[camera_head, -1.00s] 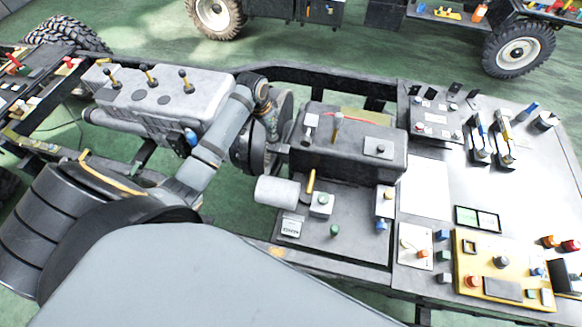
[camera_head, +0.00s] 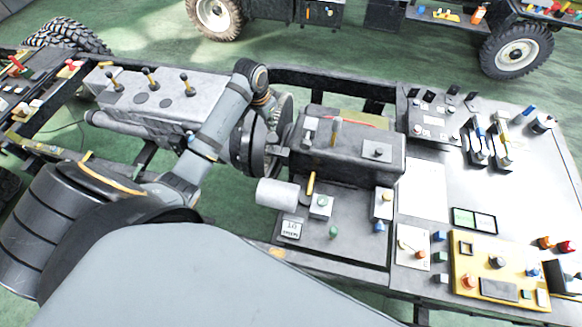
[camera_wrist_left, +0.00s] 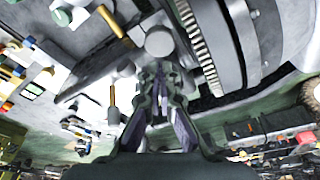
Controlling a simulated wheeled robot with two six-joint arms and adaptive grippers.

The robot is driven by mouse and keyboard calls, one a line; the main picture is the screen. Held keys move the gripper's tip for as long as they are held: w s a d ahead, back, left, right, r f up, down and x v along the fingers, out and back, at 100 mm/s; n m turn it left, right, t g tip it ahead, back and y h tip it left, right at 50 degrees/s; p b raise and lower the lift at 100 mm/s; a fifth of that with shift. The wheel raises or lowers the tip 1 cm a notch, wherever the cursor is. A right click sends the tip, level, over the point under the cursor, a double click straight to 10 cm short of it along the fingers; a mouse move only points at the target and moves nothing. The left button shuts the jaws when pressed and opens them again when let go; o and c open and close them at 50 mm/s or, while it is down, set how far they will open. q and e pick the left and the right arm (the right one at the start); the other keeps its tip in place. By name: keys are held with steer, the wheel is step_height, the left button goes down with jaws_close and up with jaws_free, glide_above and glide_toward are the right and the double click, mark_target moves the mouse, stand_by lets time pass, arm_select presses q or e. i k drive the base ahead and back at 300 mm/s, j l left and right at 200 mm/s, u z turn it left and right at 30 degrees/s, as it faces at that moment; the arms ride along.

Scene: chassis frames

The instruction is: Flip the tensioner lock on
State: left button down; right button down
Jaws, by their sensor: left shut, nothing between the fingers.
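I cannot pick out by any readable label which control is the tensioner lock. On the dark housing (camera_head: 345,160) in the head view stand a grey-topped lever (camera_head: 310,126) and a tan-handled lever (camera_head: 336,130). My left arm reaches over the toothed wheel (camera_head: 284,118); the fingers of its gripper are hard to make out there. In the left wrist view my left gripper (camera_wrist_left: 159,72) is shut and empty, its tips just below a round grey end (camera_wrist_left: 160,42). I cannot tell whether they touch. My right gripper is not in view.
A grey cylinder (camera_head: 277,193) and a yellow-handled lever (camera_head: 311,184) sit in front of the housing. A grey box with several levers (camera_head: 150,100) is at the left. A yellow panel (camera_head: 498,287) with knobs is at the right. The white sheet (camera_head: 422,190) area is clear.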

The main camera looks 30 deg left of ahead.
mark_target(333, 230)
steer(key=k, duration=1)
